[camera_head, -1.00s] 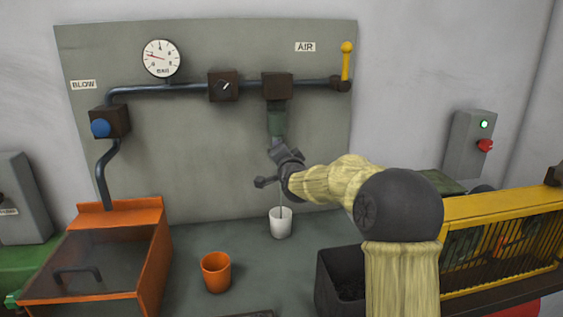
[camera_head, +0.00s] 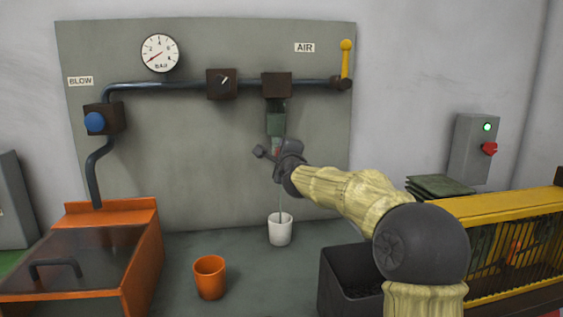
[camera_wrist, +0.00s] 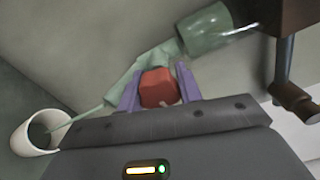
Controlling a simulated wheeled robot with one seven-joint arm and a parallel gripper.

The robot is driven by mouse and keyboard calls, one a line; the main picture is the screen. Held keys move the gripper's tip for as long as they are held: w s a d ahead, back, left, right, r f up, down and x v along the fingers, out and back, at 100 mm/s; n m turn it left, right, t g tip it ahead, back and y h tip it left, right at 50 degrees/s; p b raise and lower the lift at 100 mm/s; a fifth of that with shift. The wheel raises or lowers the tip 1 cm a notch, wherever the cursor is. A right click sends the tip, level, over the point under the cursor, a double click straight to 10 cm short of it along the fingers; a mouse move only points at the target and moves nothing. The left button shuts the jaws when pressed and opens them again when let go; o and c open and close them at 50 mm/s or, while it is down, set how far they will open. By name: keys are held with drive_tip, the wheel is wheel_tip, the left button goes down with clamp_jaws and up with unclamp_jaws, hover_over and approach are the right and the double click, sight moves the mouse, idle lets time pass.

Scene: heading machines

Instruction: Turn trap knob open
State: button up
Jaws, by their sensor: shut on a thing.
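The trap is a greenish bowl (camera_head: 275,122) hanging under a dark block (camera_head: 276,86) on the pipe; it also shows in the wrist view (camera_wrist: 215,30). The red trap knob (camera_wrist: 157,87) is at its lower end. My gripper (camera_wrist: 157,92) is shut on the knob, one purple finger at each side. In the head view, my gripper (camera_head: 277,151) is right below the bowl and largely hides the knob. A thin greenish stream runs from the trap's lower end into the white cup (camera_head: 280,231), which also shows in the wrist view (camera_wrist: 24,148).
A yellow lever (camera_head: 346,60) stands upright at right. An orange cup (camera_head: 209,277) is in front. A dark bin (camera_head: 345,280) is under my arm. An orange cabinet (camera_head: 95,255) is at left.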

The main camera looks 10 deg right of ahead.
drive_tip(key=shift+d+m+b, duration=0.1)
drive_tip(key=shift+m+b, duration=0.2)
drive_tip(key=shift+m, duration=0.2)
drive_tip(key=o, duration=1)
drive_tip(key=shift+f, duration=0.1)
drive_tip(key=shift+s+f+b, duration=0.1)
drive_tip(key=shift+s+b, duration=0.45)
drive_tip(key=shift+b, duration=0.05)
drive_tip(key=s+b, duration=1.2)
drive_tip(key=s, duration=0.4)
drive_tip(key=shift+s, duration=0.2)
